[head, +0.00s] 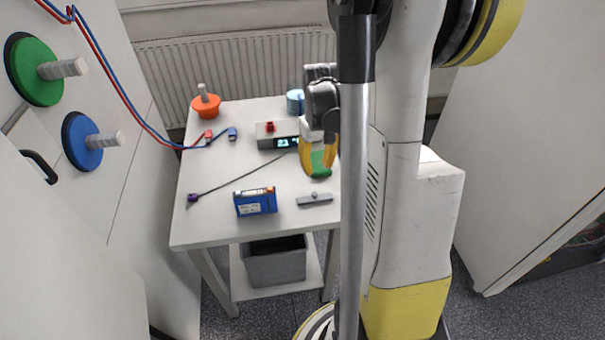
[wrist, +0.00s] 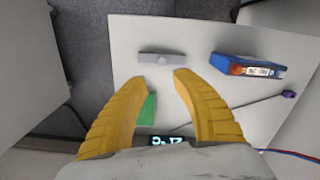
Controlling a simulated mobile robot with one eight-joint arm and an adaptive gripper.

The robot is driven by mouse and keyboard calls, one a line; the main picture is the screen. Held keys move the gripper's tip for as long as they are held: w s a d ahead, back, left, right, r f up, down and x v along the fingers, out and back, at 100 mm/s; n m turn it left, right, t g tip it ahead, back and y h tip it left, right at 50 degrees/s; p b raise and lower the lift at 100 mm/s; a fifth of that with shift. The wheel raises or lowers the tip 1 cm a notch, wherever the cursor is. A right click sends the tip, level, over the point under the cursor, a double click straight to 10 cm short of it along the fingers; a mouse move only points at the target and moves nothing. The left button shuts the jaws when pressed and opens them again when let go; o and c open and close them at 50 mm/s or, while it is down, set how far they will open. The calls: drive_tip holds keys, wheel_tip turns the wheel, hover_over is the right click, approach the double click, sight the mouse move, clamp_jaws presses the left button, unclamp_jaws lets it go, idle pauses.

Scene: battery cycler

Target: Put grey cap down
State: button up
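The grey cap (head: 314,199), a flat grey bar with a small round knob, lies on the white table (head: 215,220) near its front right. It also shows in the wrist view (wrist: 162,57), just beyond the fingertips and apart from them. My gripper (head: 319,172) has yellow fingers and is over the right part of the table, behind the cap. In the wrist view my gripper (wrist: 164,77) has its fingers apart, with nothing held between them. A green patch (wrist: 148,108) shows beside the left finger; I cannot tell what it belongs to.
A blue battery pack (head: 255,201) stands left of the cap. A grey device with a lit display (head: 278,135) is behind, and a dark cable with a purple tip (head: 193,198) crosses the table. An orange item (head: 205,104) and blue item (head: 295,102) stand at the back.

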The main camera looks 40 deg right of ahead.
drive_tip(key=s+a+r+n+t, duration=0.1)
drive_tip(key=a+r, duration=0.3)
drive_tip(key=a, duration=0.4)
drive_tip(key=s+a+r+n+t, duration=0.1)
drive_tip(key=s+a+r+t, duration=0.2)
drive_tip(key=a, duration=0.6)
drive_tip(key=s+a+r+n+t, duration=0.1)
drive_tip(key=s+a+r+t, duration=0.1)
drive_tip(key=a+r, duration=0.5)
drive_tip(key=shift+a+t, duration=0.7)
drive_tip(key=shift+a, duration=0.2)
